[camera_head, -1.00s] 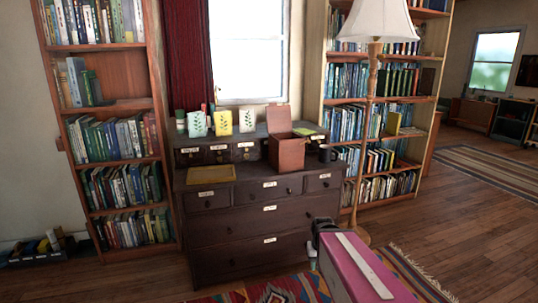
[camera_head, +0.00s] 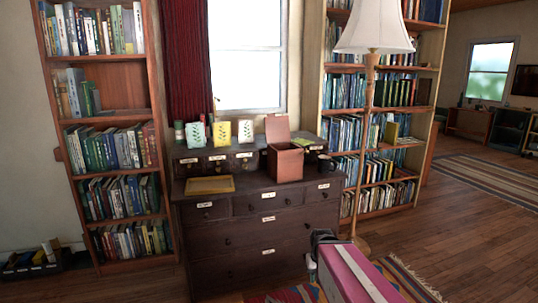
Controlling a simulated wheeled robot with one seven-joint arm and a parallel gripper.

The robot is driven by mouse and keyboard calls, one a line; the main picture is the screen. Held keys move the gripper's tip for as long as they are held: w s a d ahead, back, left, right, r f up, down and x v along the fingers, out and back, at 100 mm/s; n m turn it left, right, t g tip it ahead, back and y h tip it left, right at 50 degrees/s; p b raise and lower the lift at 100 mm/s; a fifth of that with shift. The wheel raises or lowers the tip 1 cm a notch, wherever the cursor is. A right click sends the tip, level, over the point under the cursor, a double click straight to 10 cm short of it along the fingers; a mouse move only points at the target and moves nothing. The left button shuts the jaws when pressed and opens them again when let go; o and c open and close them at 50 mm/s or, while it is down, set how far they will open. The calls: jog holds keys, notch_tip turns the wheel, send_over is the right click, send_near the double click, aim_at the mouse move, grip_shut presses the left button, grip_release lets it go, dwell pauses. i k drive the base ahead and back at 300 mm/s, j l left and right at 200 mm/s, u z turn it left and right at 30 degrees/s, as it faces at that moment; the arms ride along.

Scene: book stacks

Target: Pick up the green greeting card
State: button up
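Three upright cards with leaf prints stand in a row on the raised back shelf of a dark dresser (camera_head: 262,247). The left one, a pale green card (camera_head: 195,135), looks like the green greeting card. A yellow card (camera_head: 222,134) stands in the middle and a whitish card (camera_head: 245,131) on the right. My gripper (camera_head: 318,248) is at the lower centre, at the end of my pink arm, in front of the dresser and well apart from the cards. Its fingers are small and dark, and I cannot tell whether they are open.
A reddish-brown box with a raised lid (camera_head: 285,164) stands on the dresser's right, near a dark mug (camera_head: 325,163). A yellow tray (camera_head: 210,185) lies at its left. A floor lamp (camera_head: 372,80) stands right of the dresser. Bookshelves flank it.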

aim_at(195, 130)
jog(key=i+j+u, duration=0.1)
jog(key=j, duration=0.3)
jog(key=i+j, duration=0.1)
jog(key=j, duration=0.3)
jog(key=j+u, duration=0.15)
jog(key=j, duration=0.25)
jog(key=i+j, duration=0.2)
jog(key=j, duration=0.15)
jog(key=k+u, duration=0.05)
